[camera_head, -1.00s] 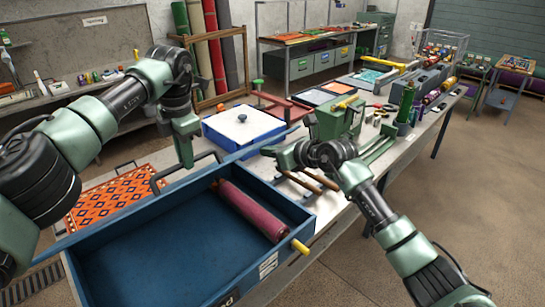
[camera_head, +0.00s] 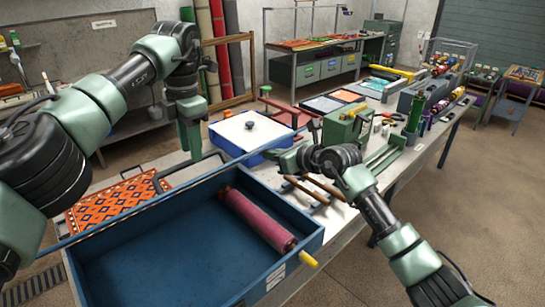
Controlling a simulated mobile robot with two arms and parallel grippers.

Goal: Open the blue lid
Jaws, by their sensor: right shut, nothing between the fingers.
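A blue box (camera_head: 226,146) with a flat white top (camera_head: 248,133) stands on the table, just beyond the large blue tray (camera_head: 130,262). A small dark blue knob (camera_head: 250,125) sits on the white top, which looks closed over the box. My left gripper (camera_head: 191,138) hangs downward left of the box, apart from the knob; its finger gap is unclear. My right gripper (camera_head: 287,160) is shut and empty, at the near right side of the box. It is partly hidden by its wrist.
The blue tray holds a dark red roll (camera_head: 257,220). An orange patterned rug (camera_head: 115,205) lies to the left. A green metal device (camera_head: 346,128) and a green bottle (camera_head: 415,113) crowd the table at right. A red frame (camera_head: 285,108) stands behind the box.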

